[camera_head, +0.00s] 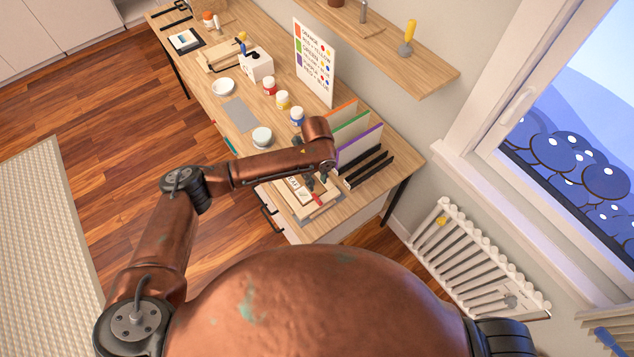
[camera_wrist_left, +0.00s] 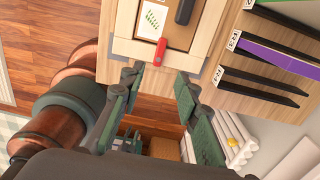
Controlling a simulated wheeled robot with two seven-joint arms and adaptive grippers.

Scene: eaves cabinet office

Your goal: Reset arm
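My left arm reaches over the wooden desk (camera_head: 225,92) in the head view. My left gripper (camera_head: 318,183) is at the desk's near end, partly hidden by my own wrist, above a shallow wooden tray (camera_head: 322,211). In the left wrist view, the green fingers of this gripper (camera_wrist_left: 157,88) stand apart with nothing between them. The tray (camera_wrist_left: 122,46) lies beyond the fingertips with a printed card (camera_wrist_left: 153,18), a small red object (camera_wrist_left: 160,50) and a dark object (camera_wrist_left: 185,11). My right gripper is not in view.
Black-edged slots (camera_head: 366,168) with upright orange, green and purple-edged panels stand beside the tray. Several jars, a white bowl (camera_head: 223,87) and a colour chart (camera_head: 314,62) are farther along the desk. A shelf (camera_head: 390,45) and radiator (camera_head: 475,262) are at right.

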